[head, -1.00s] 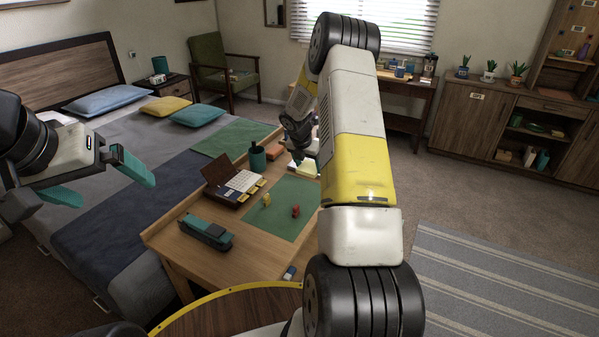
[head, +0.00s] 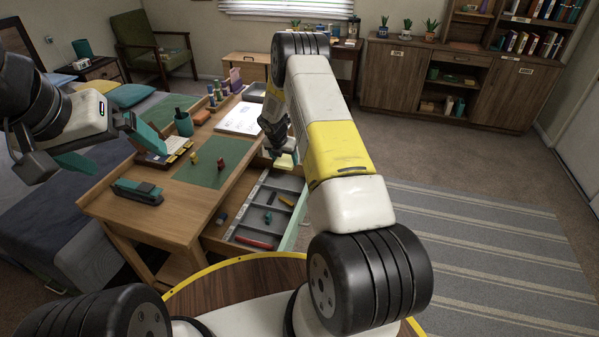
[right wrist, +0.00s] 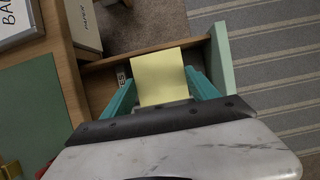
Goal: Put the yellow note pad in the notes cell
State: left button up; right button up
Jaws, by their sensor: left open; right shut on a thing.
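The yellow note pad (right wrist: 160,75) is held between the teal fingers of my right gripper (right wrist: 161,88). In the head view the pad (head: 285,161) hangs at the right edge of the desk, above the far end of the open drawer (head: 262,205). My right gripper (head: 277,140) is partly hidden by its own arm there. In the right wrist view, a label ending in "ES" (right wrist: 124,69) shows inside the drawer just left of the pad; the pad covers part of that cell. My left gripper (head: 108,146) is open and empty, left of the desk.
The drawer's other cells hold a red item (head: 254,242) and several small things. A paper box (right wrist: 83,25) stands near the pad.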

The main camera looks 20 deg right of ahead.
send_near(288, 182)
jog(key=shift+w+d+f, duration=0.55)
jog(key=shift+w+d, duration=0.1)
jog(key=shift+w, duration=0.05)
jog(key=shift+f, duration=2.3)
jog(key=shift+f, duration=0.1)
jog(key=o, duration=1.5)
jog(key=shift+o, duration=0.2)
